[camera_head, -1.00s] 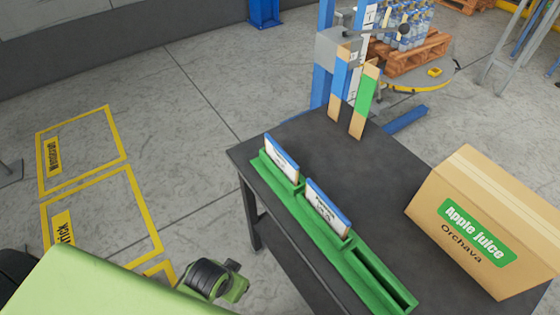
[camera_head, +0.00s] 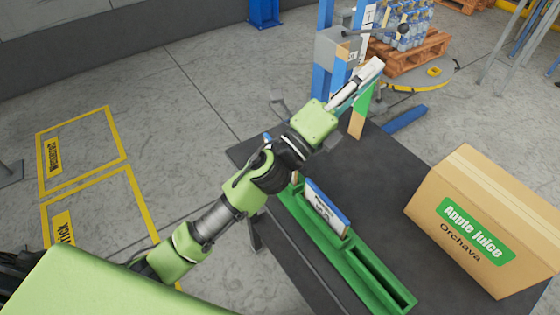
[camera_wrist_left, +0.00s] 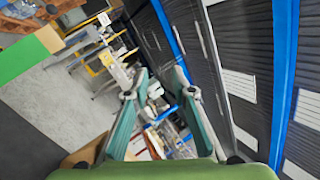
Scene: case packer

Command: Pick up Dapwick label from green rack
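The green rack (camera_head: 381,281) lies along the left side of the dark table. A label card with a blue top edge (camera_head: 327,208) stands in its middle part; its print is too small to read. Another card at the rack's far end is almost wholly hidden behind my left arm. My left gripper (camera_head: 374,66) is above the table's far end, beyond the rack and near the blue and green posts. In the left wrist view its two fingers (camera_wrist_left: 160,76) are apart with nothing between them. My right gripper is out of view.
A cardboard box marked "Apple juice Orchava" (camera_head: 480,225) stands on the table's right side. The table top (camera_head: 365,185) is bare between rack and box. A post with a green face (camera_head: 361,110) rises at the far edge. Bottles on a pallet (camera_head: 408,55) stand beyond.

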